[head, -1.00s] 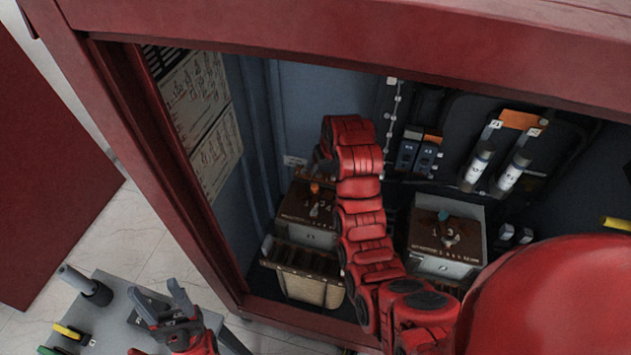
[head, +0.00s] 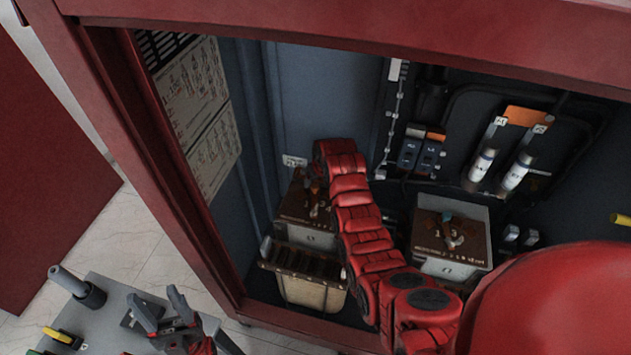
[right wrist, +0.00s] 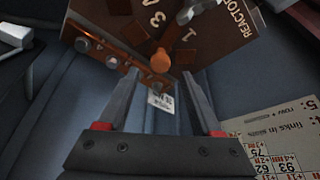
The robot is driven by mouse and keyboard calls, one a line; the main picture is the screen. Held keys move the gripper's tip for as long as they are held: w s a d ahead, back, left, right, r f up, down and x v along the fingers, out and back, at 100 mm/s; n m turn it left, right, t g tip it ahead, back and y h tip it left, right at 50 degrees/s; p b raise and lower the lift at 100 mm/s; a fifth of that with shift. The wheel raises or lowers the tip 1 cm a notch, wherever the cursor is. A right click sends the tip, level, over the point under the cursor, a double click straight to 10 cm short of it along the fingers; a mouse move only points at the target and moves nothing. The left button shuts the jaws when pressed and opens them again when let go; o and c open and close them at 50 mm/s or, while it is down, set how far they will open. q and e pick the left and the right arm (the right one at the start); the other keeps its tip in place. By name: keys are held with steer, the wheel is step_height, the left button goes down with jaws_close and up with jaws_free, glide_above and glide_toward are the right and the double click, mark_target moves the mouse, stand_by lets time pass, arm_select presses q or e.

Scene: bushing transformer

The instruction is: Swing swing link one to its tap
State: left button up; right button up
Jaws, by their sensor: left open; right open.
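The left brown-topped box (head: 306,207) stands inside the cabinet. In the right wrist view its brown top (right wrist: 128,18) shows the numbers 1 and 3, part of the word "REACTO" and an orange knob (right wrist: 160,62). A grey metal link piece (right wrist: 195,11) lies at the top edge of that view; which link it is I cannot tell. My right gripper (right wrist: 161,76) is open, with the orange knob between or just beyond its fingertips; contact is not clear. In the head view my right arm partly hides this box. My left gripper (head: 162,316) is open and empty outside the cabinet.
A second brown-topped box (head: 450,240) stands to the right. A bin (head: 312,293) with a slatted rack sits in front of the left box. Fuse tubes (head: 516,172) are on the back wall. The red cabinet frame (head: 185,180) borders the opening. A grey tool table (head: 100,310) is lower left.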

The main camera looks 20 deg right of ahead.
mark_target(315, 185)
steer(key=shift+p+x, duration=0.45)
steer(key=shift+x, duration=1.35)
steer(key=shift+c, duration=0.3)
jaws_close()
